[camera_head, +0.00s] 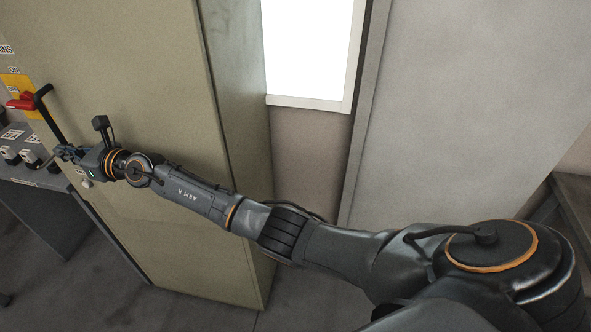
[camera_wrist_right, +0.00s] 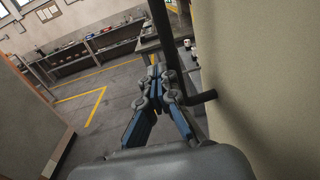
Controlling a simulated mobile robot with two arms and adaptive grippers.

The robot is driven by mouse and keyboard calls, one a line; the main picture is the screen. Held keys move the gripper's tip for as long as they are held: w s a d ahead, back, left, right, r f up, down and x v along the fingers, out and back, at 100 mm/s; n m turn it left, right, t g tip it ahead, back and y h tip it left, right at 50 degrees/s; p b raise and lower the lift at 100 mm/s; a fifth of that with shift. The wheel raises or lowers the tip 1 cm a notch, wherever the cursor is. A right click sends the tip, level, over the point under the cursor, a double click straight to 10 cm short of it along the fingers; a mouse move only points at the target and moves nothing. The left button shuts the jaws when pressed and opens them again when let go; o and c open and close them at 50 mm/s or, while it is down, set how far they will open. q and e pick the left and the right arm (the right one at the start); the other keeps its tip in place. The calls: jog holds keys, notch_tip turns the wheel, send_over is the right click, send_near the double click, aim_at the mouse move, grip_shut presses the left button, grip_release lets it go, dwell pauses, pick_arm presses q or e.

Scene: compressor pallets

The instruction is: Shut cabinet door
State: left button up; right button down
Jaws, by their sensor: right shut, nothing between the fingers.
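The beige cabinet door (camera_head: 120,60) fills the left of the head view and is a plain wall on the right of the wrist view (camera_wrist_right: 255,80). I cannot tell how far it stands open. Its black bar handle (camera_head: 48,112) is near the left edge; it also shows in the wrist view (camera_wrist_right: 164,40). My right gripper (camera_head: 66,153) is at the handle's lower end, fingers shut and empty. In the wrist view its fingertips (camera_wrist_right: 157,75) are close beside the bar; I cannot tell if they touch. My left gripper is not in view.
A grey control desk (camera_head: 20,160) with knobs and a red switch (camera_head: 22,102) on a yellow plate are at the left. A bright window (camera_head: 308,45) and a grey panel (camera_head: 470,100) are at the right. Open floor (camera_wrist_right: 120,85) with yellow lines shows in the wrist view.

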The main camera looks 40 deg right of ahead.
jog(key=w+d+b, duration=0.1)
jog(key=w+d, duration=0.1)
jog(key=shift+w+b, duration=0.3)
jog(key=shift+b, duration=0.1)
dwell(0.7)
jog(key=shift+d, duration=0.1)
